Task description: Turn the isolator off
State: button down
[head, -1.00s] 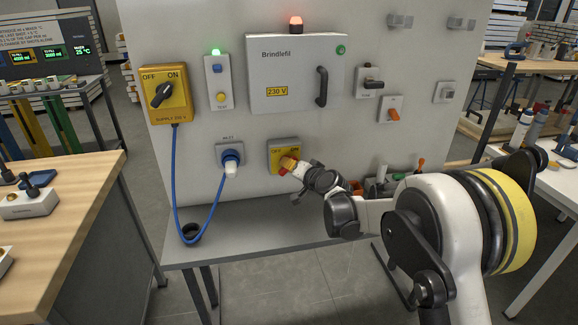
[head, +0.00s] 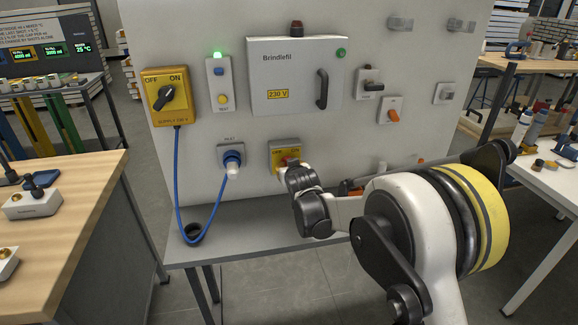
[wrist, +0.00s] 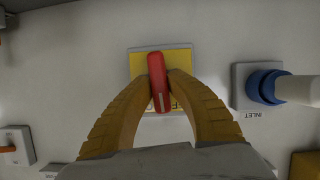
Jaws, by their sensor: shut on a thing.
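The isolator is a yellow plate (head: 276,147) marked OFF and ON on the grey panel, with a red handle (wrist: 159,82). In the wrist view the handle stands nearly upright, leaning slightly. My gripper (wrist: 160,76) is shut on the red handle, one yellow finger on each side. In the head view my gripper (head: 285,167) covers the lower part of the isolator and most of the handle.
A blue inlet plug (head: 232,161) with a blue cable sits left of the isolator. A yellow supply switch (head: 164,97) is further left. The Brindlefil box (head: 297,78) is above, its top lamp (head: 296,28) dark. A grey shelf (head: 240,243) runs below.

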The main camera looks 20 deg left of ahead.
jog(key=shift+s+a+n+t+h, duration=0.15)
jog(key=shift+n+t+h, duration=0.5)
jog(key=shift+n, duration=0.55)
jog(key=shift+f+n+t+h+b, duration=0.1)
jog(key=shift+n+t+h+b, duration=0.45)
jog(key=shift+n, duration=0.85)
jog(key=c, duration=1.3)
grip_release()
jog(key=v, duration=1.2)
